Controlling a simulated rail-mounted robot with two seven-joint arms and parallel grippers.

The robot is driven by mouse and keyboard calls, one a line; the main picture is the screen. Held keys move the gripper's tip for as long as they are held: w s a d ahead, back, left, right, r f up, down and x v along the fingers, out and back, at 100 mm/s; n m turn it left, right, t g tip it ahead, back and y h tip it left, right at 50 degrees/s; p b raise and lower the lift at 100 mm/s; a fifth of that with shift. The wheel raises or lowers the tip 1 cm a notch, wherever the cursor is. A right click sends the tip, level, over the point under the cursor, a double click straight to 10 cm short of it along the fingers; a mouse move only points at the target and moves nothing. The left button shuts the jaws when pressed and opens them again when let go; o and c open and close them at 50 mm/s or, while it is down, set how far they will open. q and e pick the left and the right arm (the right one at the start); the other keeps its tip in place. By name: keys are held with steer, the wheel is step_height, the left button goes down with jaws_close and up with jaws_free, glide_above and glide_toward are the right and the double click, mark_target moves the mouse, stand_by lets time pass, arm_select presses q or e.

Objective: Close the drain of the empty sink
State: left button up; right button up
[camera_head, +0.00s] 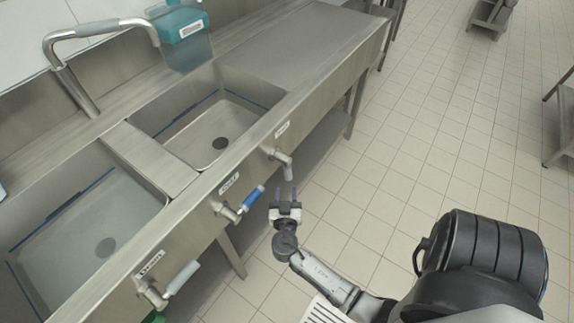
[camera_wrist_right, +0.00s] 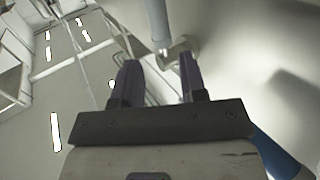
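The right basin (camera_head: 185,140) of the steel sink looks empty, with a dark round drain (camera_head: 220,143) in its floor. The left basin (camera_head: 75,220) has a bluish, water-like surface over its drain (camera_head: 105,247). On the front panel, the right lever (camera_head: 286,167) has a grey handle pointing down and outward. My right gripper (camera_head: 284,193) is open just in front of and below that lever. In the right wrist view, the grey handle (camera_wrist_right: 158,20) shows beyond the gap between the two fingers (camera_wrist_right: 159,65), which hold nothing. Contact is not visible. My left gripper is out of view.
A lever with a blue handle (camera_head: 253,197) sits just left of my right gripper, close by. Another grey-handled lever (camera_head: 183,277) is further left. A faucet (camera_head: 70,80) stands behind the basins.

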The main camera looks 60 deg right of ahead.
mark_target(287, 173)
steer(key=x, duration=1.1)
steer(key=shift+d+r, duration=0.1)
steer(key=shift+d, duration=0.15)
jaws_close()
